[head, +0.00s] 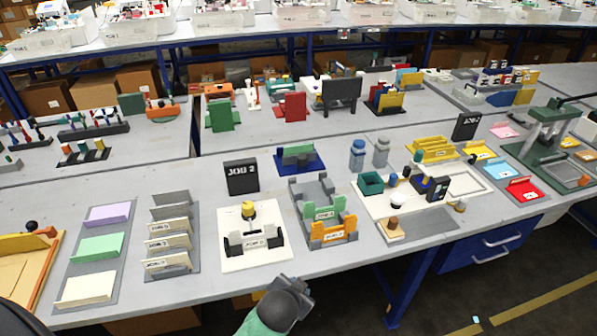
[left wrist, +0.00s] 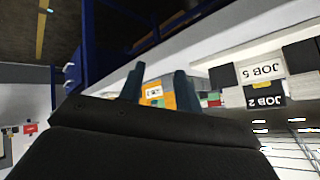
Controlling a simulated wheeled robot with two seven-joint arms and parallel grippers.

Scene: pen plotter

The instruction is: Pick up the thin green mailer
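A flat light green piece (head: 98,247) lies in a grey tray at the left, between a lilac piece (head: 108,215) and a cream one (head: 86,288). Another green labelled piece (head: 322,212) stands in a grey and orange holder (head: 334,235) near the middle. I cannot tell which one is the thin green mailer. My left gripper (head: 297,287) is in front of the table's front edge, below the holder and apart from both green pieces. In the left wrist view the gripper (left wrist: 160,76) has its two fingers apart and nothing between them; the orange holder (left wrist: 158,94) shows beyond them.
A white JOB 2 fixture (head: 255,237) and a grey rack of upright plates (head: 171,235) stand left of the holder. A white tray with bins and bottles (head: 410,200) lies to its right. A dark JOB 2 sign (head: 241,176) stands behind. Narrow bare table strips separate them.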

